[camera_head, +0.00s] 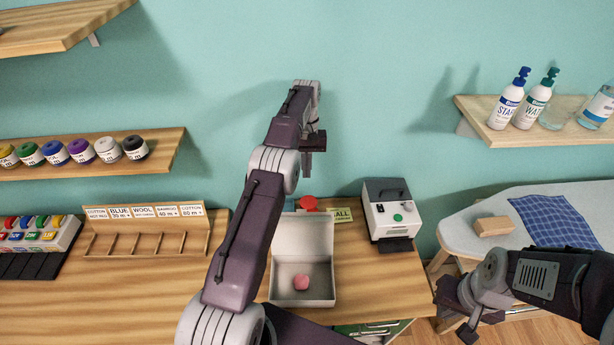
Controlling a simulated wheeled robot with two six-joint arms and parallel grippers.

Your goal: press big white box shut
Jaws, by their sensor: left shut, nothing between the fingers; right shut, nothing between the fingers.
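The white box (318,301) sits on the wooden table with its lid (304,236) standing open at the back. A pink round object (301,282) lies inside it. My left arm passes in front of the box's left side and hides part of it. My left gripper (308,168) is shut and empty, held in the air above and behind the lid, apart from it. My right gripper (462,318) is shut and empty at the lower right, beyond the table's right end and away from the box.
A red object (308,203) and a sign (343,215) stand behind the box. A white and dark machine (385,218) is to its right. A slotted wooden rack (150,243) is at left. An ironing board (470,222) carries a wooden block (494,226) and blue cloth (556,219).

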